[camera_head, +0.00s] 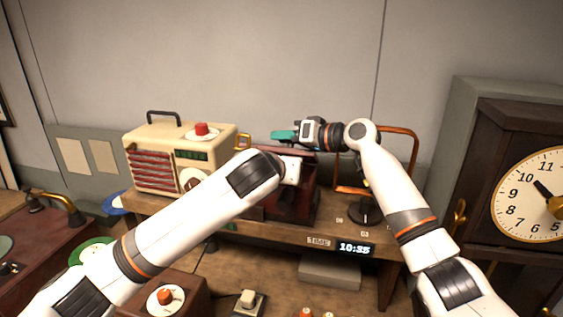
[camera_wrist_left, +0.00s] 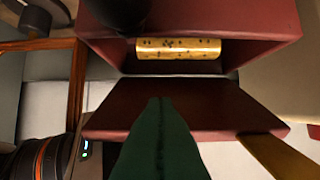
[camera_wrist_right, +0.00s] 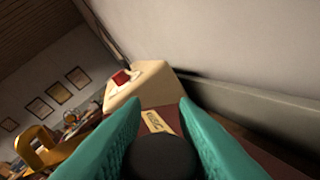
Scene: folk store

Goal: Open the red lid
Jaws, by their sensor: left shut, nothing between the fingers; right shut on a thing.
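The dark red box (camera_head: 300,203) stands on the wooden shelf, partly hidden by my left arm. My right gripper (camera_head: 284,135) is above it, and in the right wrist view its teal fingers are shut on a dark round knob (camera_wrist_right: 160,156). Behind the knob is the red lid (camera_wrist_right: 150,118) with a brass label. In the left wrist view a red panel (camera_wrist_left: 215,108), seemingly the lid, is apart from the box, and a pinned golden cylinder (camera_wrist_left: 180,48) shows inside. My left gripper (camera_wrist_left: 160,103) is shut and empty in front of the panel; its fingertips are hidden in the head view.
A cream radio (camera_head: 155,160) stands left of the box. A brass crank (camera_head: 244,139) is between them. An orange metal frame (camera_head: 416,150) is at the right, before the large clock (camera_head: 525,190). A digital time display (camera_head: 354,248) is on the shelf front.

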